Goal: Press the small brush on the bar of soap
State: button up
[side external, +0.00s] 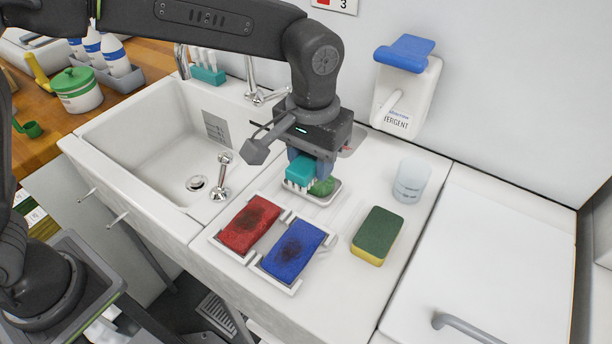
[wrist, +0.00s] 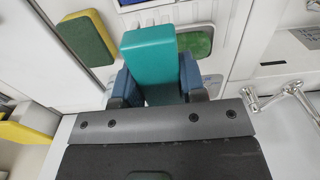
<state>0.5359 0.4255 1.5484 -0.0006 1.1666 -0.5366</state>
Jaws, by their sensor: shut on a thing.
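My gripper (side external: 306,164) is shut on a small teal brush (side external: 301,173) with white bristles pointing down. In the wrist view the brush's teal back (wrist: 148,56) sits between the two blue fingers. The green bar of soap (side external: 323,186) lies in a white soap dish (side external: 321,200) on the counter. The brush is just above and beside the soap, overlapping it in the side view; I cannot tell whether the bristles touch it. In the wrist view the soap (wrist: 197,43) shows just right of the brush.
A red pad (side external: 250,226) and a blue pad (side external: 292,250), both with dark stains, lie in white trays in front. A green and yellow sponge (side external: 377,236) and a clear cup (side external: 411,181) stand to the right. The sink (side external: 160,150) is left, a detergent dispenser (side external: 408,90) on the wall.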

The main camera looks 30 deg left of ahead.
jog(key=w+a, duration=0.1)
jog(key=w, duration=0.1)
jog(key=w+a, duration=0.1)
jog(key=w, duration=0.1)
jog(key=w+a, duration=0.1)
jog(key=shift+w+a+f, duration=0.2)
jog(key=shift+w+f, duration=0.15)
jog(key=shift+w, duration=0.05)
jog(key=shift+f, duration=2.9)
jog(key=shift+f, duration=0.6)
jog(key=shift+r, duration=0.1)
jog(key=shift+r, duration=3.5)
